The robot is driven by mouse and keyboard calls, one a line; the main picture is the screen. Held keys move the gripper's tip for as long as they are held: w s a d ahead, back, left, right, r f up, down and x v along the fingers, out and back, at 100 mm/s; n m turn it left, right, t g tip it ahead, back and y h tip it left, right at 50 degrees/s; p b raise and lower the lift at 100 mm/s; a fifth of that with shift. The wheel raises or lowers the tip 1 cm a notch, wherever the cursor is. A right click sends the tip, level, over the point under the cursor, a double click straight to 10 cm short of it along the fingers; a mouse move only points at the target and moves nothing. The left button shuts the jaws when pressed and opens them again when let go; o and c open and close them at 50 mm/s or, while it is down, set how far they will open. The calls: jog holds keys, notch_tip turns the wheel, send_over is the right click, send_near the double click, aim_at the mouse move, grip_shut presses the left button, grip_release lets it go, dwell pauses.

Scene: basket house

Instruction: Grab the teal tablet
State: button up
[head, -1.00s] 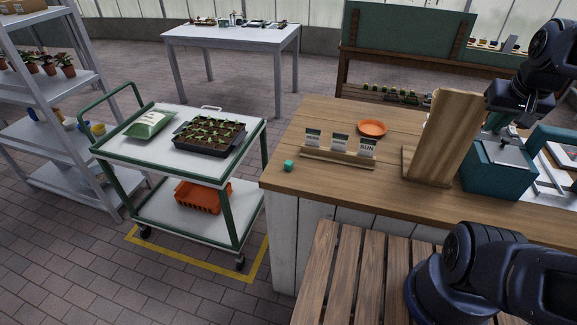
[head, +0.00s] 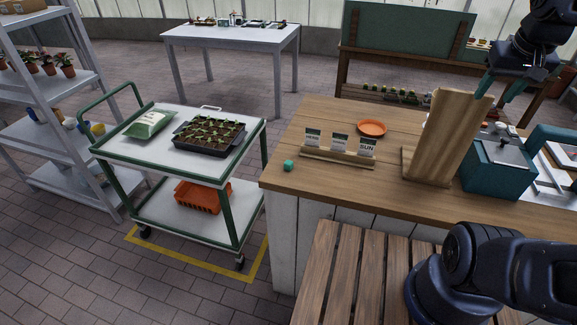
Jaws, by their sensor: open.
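A small teal block (head: 288,165), which looks like the teal tablet, lies on the near left corner of the wooden counter (head: 310,117). It sits just left of the seed-packet holder. My gripper (head: 497,90) is at the upper right, above and behind the upright wooden board, far to the right of the teal block. Its two fingers point down and are apart, with nothing seen between them. The board may hide part of the fingertips.
A wooden holder (head: 335,158) with labelled packets stands beside the teal block. An orange saucer (head: 372,128) lies behind it. The upright wooden board (head: 440,140) and a teal box (head: 497,170) stand to the right. A green-framed cart (head: 150,165) is left of the counter.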

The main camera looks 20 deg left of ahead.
jog(key=w+a+r+n+g, duration=0.2)
jog(key=w+a+r+n, duration=0.2)
jog(key=w+a, duration=0.55)
jog(key=n+g+h, duration=0.3)
jog(key=n+h, duration=0.1)
jog(key=n, duration=0.6)
send_over(288, 161)
jog(key=a, duration=0.2)
notch_tip(288, 161, down, 33)
jog(key=shift+a+x, duration=0.1)
jog(key=shift+x, duration=1.5)
jog(key=shift+a+x, duration=0.15)
jog(key=shift+x, duration=1.4)
jog(key=shift+w, duration=0.15)
jog(key=c, duration=1.1)
jog(key=shift+o, duration=0.2)
